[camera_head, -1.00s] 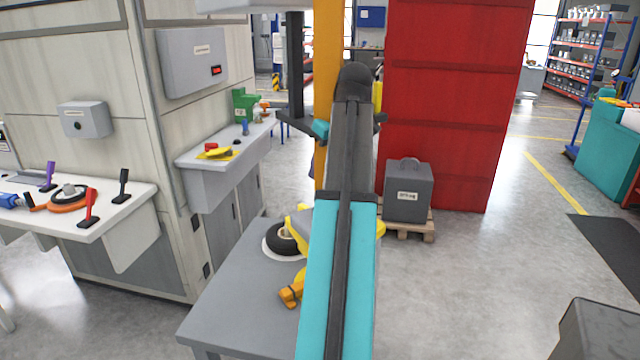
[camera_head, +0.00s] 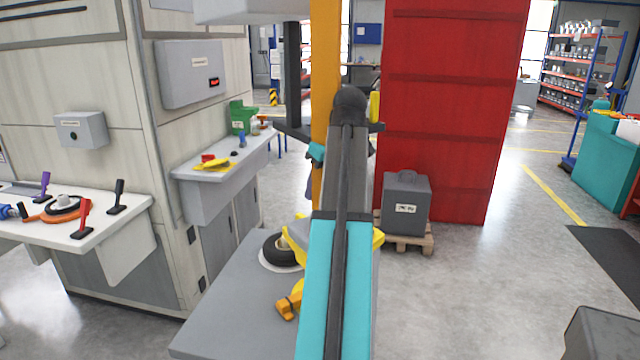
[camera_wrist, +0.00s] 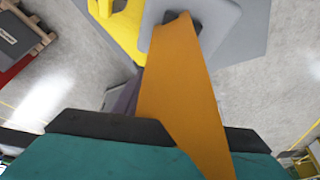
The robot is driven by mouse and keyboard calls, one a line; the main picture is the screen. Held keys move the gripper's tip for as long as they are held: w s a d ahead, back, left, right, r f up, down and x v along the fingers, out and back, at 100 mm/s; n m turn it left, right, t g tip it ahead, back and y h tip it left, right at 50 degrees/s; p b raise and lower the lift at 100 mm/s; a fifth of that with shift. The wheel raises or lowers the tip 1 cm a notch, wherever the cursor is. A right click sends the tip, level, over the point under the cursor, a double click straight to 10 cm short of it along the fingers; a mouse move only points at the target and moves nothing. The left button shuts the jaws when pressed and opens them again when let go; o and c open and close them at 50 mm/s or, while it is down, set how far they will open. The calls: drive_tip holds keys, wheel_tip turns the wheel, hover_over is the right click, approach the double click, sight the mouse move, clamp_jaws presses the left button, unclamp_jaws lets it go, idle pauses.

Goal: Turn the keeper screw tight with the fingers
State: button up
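A black tyre (camera_head: 280,250) lies on a white disc on the grey table (camera_head: 225,300), partly hidden by my arm. A yellow part (camera_head: 299,236) stands beside it, and an orange-yellow piece (camera_head: 289,303) lies nearer the front. I cannot make out the keeper screw. My teal and dark arm reaches over the table and hides its right part. In the wrist view a broad orange strip (camera_wrist: 182,95) crosses in front of teal and dark parts, with a yellow part (camera_wrist: 122,28) above; the fingers are not clear.
A grey box (camera_head: 405,190) sits on a wooden pallet (camera_head: 405,243). A white counter (camera_head: 125,215) with levers is at the left. The floor right of the table is open.

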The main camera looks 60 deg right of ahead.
sight(307, 219)
drive_tip(key=x, duration=1.2)
drive_tip(key=shift+f+p, duration=0.3)
clamp_jaws()
